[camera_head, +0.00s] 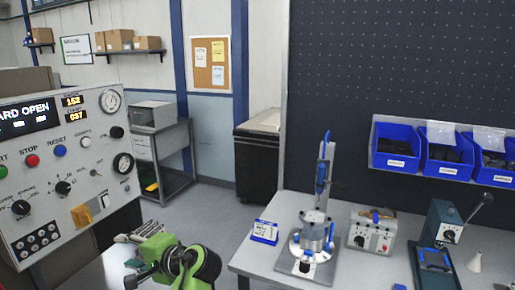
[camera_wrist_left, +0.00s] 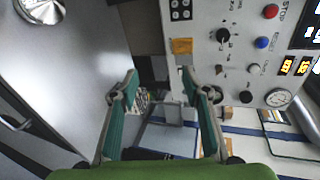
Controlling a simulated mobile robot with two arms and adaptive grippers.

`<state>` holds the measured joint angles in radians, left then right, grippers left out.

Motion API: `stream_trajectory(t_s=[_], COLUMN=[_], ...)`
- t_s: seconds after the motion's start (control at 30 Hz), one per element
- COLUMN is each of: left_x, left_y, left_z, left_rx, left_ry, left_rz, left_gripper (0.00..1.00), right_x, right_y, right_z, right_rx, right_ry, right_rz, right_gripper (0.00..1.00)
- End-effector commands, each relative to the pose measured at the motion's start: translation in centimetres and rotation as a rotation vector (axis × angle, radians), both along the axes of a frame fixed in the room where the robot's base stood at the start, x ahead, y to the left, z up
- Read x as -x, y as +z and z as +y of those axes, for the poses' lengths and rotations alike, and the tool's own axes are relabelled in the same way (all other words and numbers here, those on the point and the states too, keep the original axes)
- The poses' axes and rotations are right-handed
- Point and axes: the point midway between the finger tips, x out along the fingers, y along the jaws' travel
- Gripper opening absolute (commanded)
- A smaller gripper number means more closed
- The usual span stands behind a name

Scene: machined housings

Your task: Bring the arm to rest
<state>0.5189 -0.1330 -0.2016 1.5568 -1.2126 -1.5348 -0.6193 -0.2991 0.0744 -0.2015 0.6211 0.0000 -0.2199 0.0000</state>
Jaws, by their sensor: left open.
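My left gripper (camera_head: 130,258) is at the lower left of the head view, in front of the machine's control panel and left of the workbench. Its green arm and dark wrist joint show beside it. In the left wrist view the two teal fingers of the left gripper (camera_wrist_left: 158,82) stand apart with nothing between them. The fingers touch nothing that I can see. My right gripper is in neither view.
The control panel (camera_head: 60,165) with buttons and knobs stands close on the left. The grey workbench (camera_head: 255,262) on the right bears a fixture with a blue-handled tool (camera_head: 322,180), a small control box (camera_head: 372,232) and a press (camera_head: 440,235). Blue bins (camera_head: 396,147) hang behind. Open floor (camera_head: 205,225) lies between.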

Motion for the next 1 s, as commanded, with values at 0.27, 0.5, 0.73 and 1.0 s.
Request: stream_trajectory(t_s=[0.27,0.5,0.73,1.0], left_x=[6.7,17.8,25.8,32.0], left_y=[-11.7,-21.3,-23.8,-23.8], left_z=[-0.2,-3.4,-7.3,-10.6], left_rx=[0.311,0.716,0.984,1.175], left_ry=[-0.018,0.003,0.041,0.081], left_rz=[-0.003,0.002,0.028,0.069], left_gripper=[0.43,0.43,0.43,0.43], right_x=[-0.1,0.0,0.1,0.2], right_y=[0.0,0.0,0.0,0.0], right_z=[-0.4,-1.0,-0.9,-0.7], right_rx=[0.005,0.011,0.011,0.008], right_ry=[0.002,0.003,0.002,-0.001], right_rz=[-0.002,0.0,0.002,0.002], right_gripper=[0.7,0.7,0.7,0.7])
